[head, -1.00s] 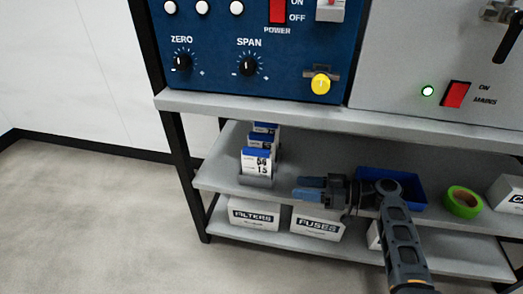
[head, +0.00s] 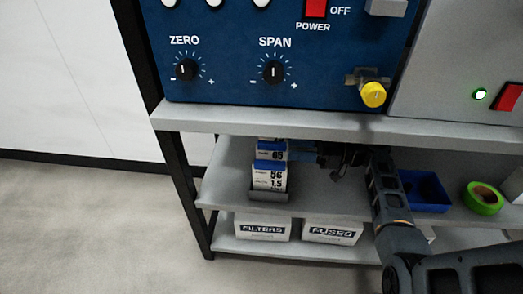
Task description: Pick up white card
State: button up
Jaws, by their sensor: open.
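Several white cards with blue tops and black numbers stand one behind another in a grey holder (head: 268,195) on the middle shelf. The front white card (head: 269,179) reads 56 and 1.5. A white card behind it (head: 271,154) shows 65, and the top of the stack runs up under the counter edge. My gripper (head: 308,153) is open, just to the right of the rear cards, with its blue fingers pointing left at them. Its fingertips are small and dark here, and I cannot tell whether they touch a card.
The counter (head: 290,121) lies close above my gripper. A blue bin (head: 424,190) and green tape (head: 483,198) sit to the right on the middle shelf. Boxes marked FILTERS (head: 263,227) and FUSES (head: 333,230) stand below.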

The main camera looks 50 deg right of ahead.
aim_at(269, 142)
jog(key=shift+w+d+b+x, duration=0.1)
jog(key=shift+d+b+x, duration=0.1)
jog(key=shift+x, duration=1.15)
jog(key=shift+w+d+b+x, duration=0.1)
jog(key=shift+b+x, duration=0.15)
jog(key=shift+x, duration=1.15)
jog(key=shift+w+d+b+x, duration=0.1)
jog(key=shift+b+x, duration=0.1)
jog(key=shift+x, duration=1.15)
jog(key=shift+f, duration=0.15)
grip_shut()
